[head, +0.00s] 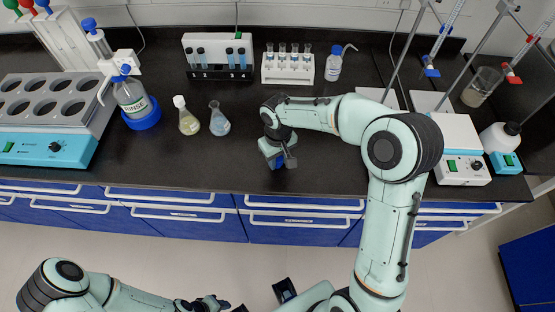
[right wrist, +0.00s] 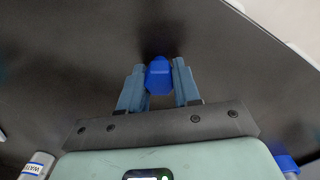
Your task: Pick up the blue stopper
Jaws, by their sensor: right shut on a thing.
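The blue stopper (right wrist: 159,76) is a small faceted blue piece in the right wrist view. My right gripper (right wrist: 158,84) is shut on it, with one finger on each side. In the head view my right gripper (head: 280,161) is over the black bench top near its front edge, and the stopper is mostly hidden there. I cannot tell its exact height above the bench. My left gripper (head: 208,303) is low in the head view, away from the bench, and its fingers are not clear.
A flask with cloudy liquid (head: 189,123) and an open flask with bluish liquid (head: 219,122) stand left of my right gripper. Behind are a tube rack (head: 288,71) and a wash bottle (head: 333,66). A hotplate stirrer (head: 462,168) stands at the right.

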